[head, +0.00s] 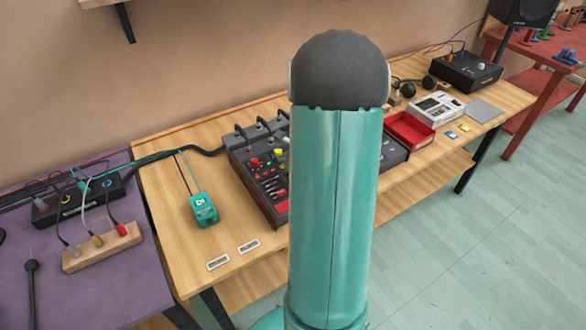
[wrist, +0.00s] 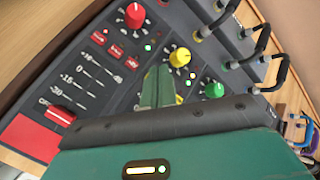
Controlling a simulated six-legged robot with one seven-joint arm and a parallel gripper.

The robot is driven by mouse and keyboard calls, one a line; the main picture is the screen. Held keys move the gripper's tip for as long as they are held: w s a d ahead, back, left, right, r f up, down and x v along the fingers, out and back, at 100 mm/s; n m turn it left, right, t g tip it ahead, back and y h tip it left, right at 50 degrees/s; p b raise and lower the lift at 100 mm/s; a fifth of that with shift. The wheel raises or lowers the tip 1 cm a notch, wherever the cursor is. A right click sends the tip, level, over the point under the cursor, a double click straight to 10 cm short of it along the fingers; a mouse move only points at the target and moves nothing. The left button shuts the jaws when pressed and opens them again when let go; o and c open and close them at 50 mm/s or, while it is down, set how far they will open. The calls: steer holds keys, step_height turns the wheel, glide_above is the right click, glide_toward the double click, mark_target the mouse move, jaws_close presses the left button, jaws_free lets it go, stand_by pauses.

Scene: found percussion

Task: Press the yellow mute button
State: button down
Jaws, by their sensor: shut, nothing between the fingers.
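My gripper (wrist: 160,78) is seen in the wrist view with its green fingers together, empty, over the sloped grey mixer panel (wrist: 82,118). Its tips are just beside a yellow knob (wrist: 180,57), towards the lower left of it; whether they touch the panel I cannot tell. The yellow mute button cannot be made out and may be hidden behind my fingers. A red knob (wrist: 134,14) and a green knob (wrist: 214,89) flank the yellow one. In the head view the mixer (head: 250,188) stands on the wooden table, partly hidden by my arm; my gripper is hidden there.
Red buttons (wrist: 115,50) and a red fader cap (wrist: 60,115) lie left of my fingers. Black cable plugs (wrist: 240,55) stand along the mixer's upper edge. A teal box (head: 203,208) sits left of the mixer, a red tray (head: 408,133) to the right.

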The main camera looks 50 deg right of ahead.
steer(key=shift+r, duration=0.1)
steer(key=shift+r, duration=2.9)
